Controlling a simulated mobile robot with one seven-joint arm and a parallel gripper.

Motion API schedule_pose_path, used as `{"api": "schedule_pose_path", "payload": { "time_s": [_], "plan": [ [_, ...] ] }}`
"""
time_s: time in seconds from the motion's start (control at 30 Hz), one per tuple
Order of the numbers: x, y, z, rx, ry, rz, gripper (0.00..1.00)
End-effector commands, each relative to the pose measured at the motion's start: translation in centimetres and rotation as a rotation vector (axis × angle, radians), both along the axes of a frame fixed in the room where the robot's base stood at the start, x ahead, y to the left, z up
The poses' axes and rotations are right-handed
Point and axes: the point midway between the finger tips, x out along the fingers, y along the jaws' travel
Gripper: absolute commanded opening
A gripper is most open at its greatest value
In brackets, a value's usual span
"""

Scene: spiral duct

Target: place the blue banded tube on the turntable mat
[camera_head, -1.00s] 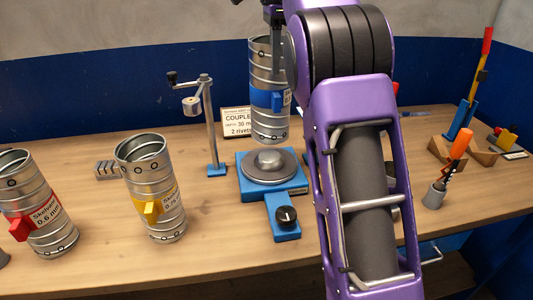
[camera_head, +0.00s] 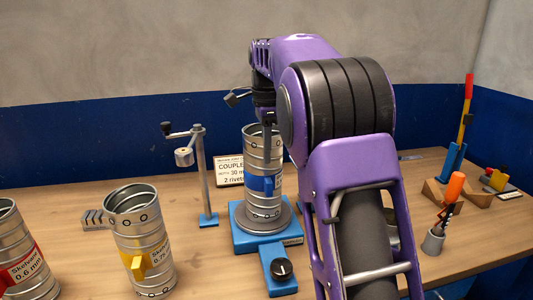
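The blue banded tube (camera_head: 264,190) is a ribbed metal cylinder with a blue band and a blue tab. It stands upright over the round grey mat of the turntable (camera_head: 242,216), and its lower end appears to rest there. The turntable has a blue base (camera_head: 258,243) with a black knob (camera_head: 281,268) in front. My gripper (camera_head: 268,138) points down at the tube's top rim, with a finger at the rim. My arm partly covers the gripper, so I cannot tell whether its fingers still pinch the wall.
A yellow-banded tube (camera_head: 141,240) and a red-banded tube (camera_head: 20,255) stand to the left. A metal post stand (camera_head: 203,175) is close on the turntable's left, with a sign (camera_head: 229,171) behind. Tools, including an orange-handled one (camera_head: 454,187), are at right.

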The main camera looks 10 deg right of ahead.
Motion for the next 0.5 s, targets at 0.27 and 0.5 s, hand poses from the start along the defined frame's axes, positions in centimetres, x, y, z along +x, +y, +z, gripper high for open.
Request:
{"api": "schedule_pose_path", "payload": {
  "time_s": [0.27,0.5],
  "plan": [
    [0.02,0.01,0.02,0.000,-0.003,0.000,0.00],
    [0.01,0.02,-0.12,0.000,-0.001,0.000,0.34]
  ]
}}
